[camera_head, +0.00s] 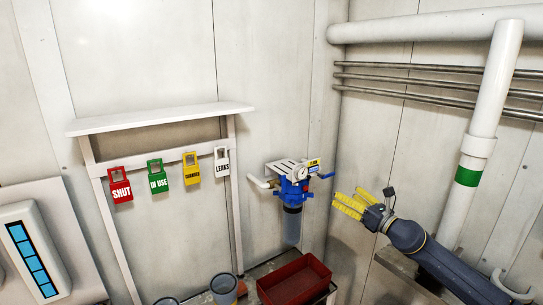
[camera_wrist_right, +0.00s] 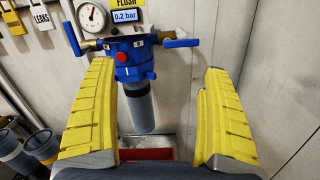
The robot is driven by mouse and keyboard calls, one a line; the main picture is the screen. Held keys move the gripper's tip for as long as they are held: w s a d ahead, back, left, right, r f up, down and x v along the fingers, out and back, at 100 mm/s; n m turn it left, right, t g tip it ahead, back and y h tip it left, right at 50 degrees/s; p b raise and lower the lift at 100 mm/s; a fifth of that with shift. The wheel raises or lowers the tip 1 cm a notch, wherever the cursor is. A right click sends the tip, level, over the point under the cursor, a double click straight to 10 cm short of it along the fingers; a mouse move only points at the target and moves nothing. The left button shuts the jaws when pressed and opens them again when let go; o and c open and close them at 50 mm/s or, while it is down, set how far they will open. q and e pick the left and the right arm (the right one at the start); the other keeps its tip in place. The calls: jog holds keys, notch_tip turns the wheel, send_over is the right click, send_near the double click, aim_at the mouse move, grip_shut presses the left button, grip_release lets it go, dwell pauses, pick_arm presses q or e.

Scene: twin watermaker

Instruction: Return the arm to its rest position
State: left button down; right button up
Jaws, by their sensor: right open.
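My right gripper (camera_head: 348,205) is in the right half of the head view, with yellow fingers pointing left towards the filter unit. In the right wrist view its two yellow fingers (camera_wrist_right: 160,110) stand wide apart with nothing between them. The blue filter unit (camera_head: 292,187) hangs on the wall to the left of the gripper, apart from it. In the right wrist view the filter unit (camera_wrist_right: 133,62) shows beyond the fingers, with a grey bowl below, blue handles and a gauge (camera_wrist_right: 92,16). The left gripper is not in view.
A red bin (camera_head: 295,280) sits below the filter. Tags reading SHUT (camera_head: 120,186), IN USE (camera_head: 158,177) and LEAKS (camera_head: 222,163), plus a yellow one (camera_head: 191,169), hang on a rack. Grey cups (camera_head: 223,288) stand at the bottom. Pipes (camera_head: 440,25) run along the right wall.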

jog(key=s+a+f+m+t+h, duration=0.5)
jog(key=s+f+m, duration=0.3)
jog(key=s+m, duration=0.45)
jog(key=s+d+f+m+g+h, duration=0.25)
jog(key=s+f+m+g, duration=0.4)
jog(key=s, duration=0.55)
jog(key=s+d+f+m+g+h, duration=0.1)
jog(key=s+f+m+g+h, duration=0.25)
jog(key=s+f+m, duration=0.65)
jog(key=s+d+f+m+g+h, duration=0.2)
jog(key=s+f+m+g+h, duration=0.3)
jog(key=s, duration=1)
jog(key=s+a+f+g+y, duration=0.1)
jog(key=a+f+y, duration=0.2)
jog(key=f, duration=1.4)
jog(key=s+a+f+g+y, duration=0.1)
jog(key=a+f+y, duration=0.15)
jog(key=f, duration=1.35)
jog(key=s+f+m+g, duration=0.2)
jog(key=s+f+g, duration=0.1)
jog(key=s+f, duration=1.7)
jog(key=shift+s+y, duration=0.45)
jog(key=shift+s, duration=0.45)
